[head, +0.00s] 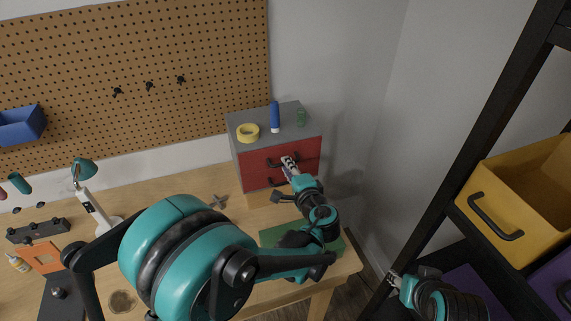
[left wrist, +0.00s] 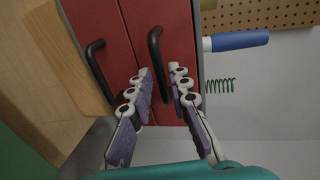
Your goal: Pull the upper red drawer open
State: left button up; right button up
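The small grey cabinet (head: 262,122) has two red drawers, both shut. The upper red drawer (head: 258,160) has a black bar handle (left wrist: 156,50). The lower red drawer (left wrist: 82,20) has its own black handle (left wrist: 98,70). My left gripper (head: 289,162) is at the front of the upper drawer. In the left wrist view its fingers (left wrist: 162,72) are apart, one on each side of the upper handle's near end. I see no clear contact on the handle. My right gripper (head: 394,279) is low at the right, away from the cabinet; its fingers are too small to judge.
Yellow tape (head: 248,132), a blue cylinder (head: 275,115) and a green coil (head: 301,118) stand on the cabinet. A green mat (head: 272,236) lies in front. A black rack with a yellow bin (head: 520,195) stands at the right. A lamp (head: 85,170) stands left.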

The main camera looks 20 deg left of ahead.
pick_arm(q)
jog(key=shift+x, duration=1.2)
jog(key=shift+c, duration=0.2)
grip_shut()
jog(key=shift+s, duration=0.1)
jog(key=f+b+v, duration=0.1)
jog(key=f+v, duration=0.1)
jog(key=v, duration=1.2)
jog(key=shift+s+d+f, duration=0.15)
jog(key=shift+s+f, duration=0.15)
jog(key=shift+f, duration=0.05)
